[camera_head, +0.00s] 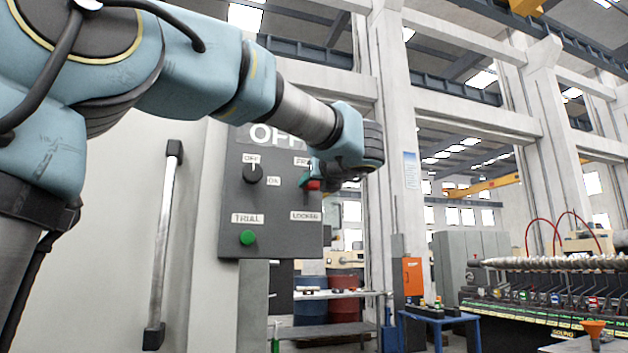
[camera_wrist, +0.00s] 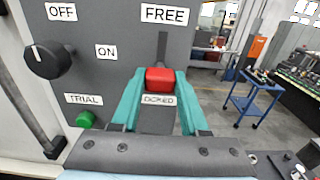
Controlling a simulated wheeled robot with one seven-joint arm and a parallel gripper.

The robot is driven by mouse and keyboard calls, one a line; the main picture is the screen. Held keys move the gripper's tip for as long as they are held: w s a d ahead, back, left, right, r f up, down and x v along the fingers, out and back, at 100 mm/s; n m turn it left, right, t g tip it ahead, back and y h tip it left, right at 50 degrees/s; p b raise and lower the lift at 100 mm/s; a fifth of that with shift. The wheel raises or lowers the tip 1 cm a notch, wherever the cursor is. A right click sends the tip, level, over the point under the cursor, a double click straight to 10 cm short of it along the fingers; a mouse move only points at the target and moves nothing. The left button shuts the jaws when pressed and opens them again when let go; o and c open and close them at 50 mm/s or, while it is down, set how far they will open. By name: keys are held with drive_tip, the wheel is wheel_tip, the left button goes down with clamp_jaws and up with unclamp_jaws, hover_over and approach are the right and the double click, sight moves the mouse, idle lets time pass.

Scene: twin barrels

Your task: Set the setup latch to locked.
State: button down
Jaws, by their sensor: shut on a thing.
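The setup latch is a red handle (camera_head: 313,185) on the right side of the grey control panel (camera_head: 232,215), between a FREE label above and a LOCKED label (camera_head: 306,216) below. In the head view it looks nearer the FREE label, which my wrist partly covers. My gripper (camera_head: 308,182) is at the panel, shut on the red handle. In the wrist view the teal fingers of my gripper (camera_wrist: 159,80) lie on both sides of the red handle (camera_wrist: 160,77). The LOCKED label (camera_wrist: 159,100) shows between the fingers, partly hidden.
A black OFF/ON knob (camera_head: 254,174) and a green TRIAL button (camera_head: 248,238) are on the panel's left side. A vertical door handle (camera_head: 163,245) stands left of the panel. A blue table (camera_head: 440,318) and machinery stand farther back on the right.

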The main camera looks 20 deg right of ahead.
sight(314, 196)
drive_tip(key=shift+f+b, duration=0.55)
drive_tip(key=shift+f, duration=1)
drive_tip(key=shift+c, duration=2)
unclamp_jaws()
drive_tip(key=s+a+b, duration=0.1)
drive_tip(key=s+b, duration=0.1)
drive_tip(key=s, duration=0.8)
drive_tip(key=shift+s+a, duration=0.15)
drive_tip(key=shift+s, duration=0.2)
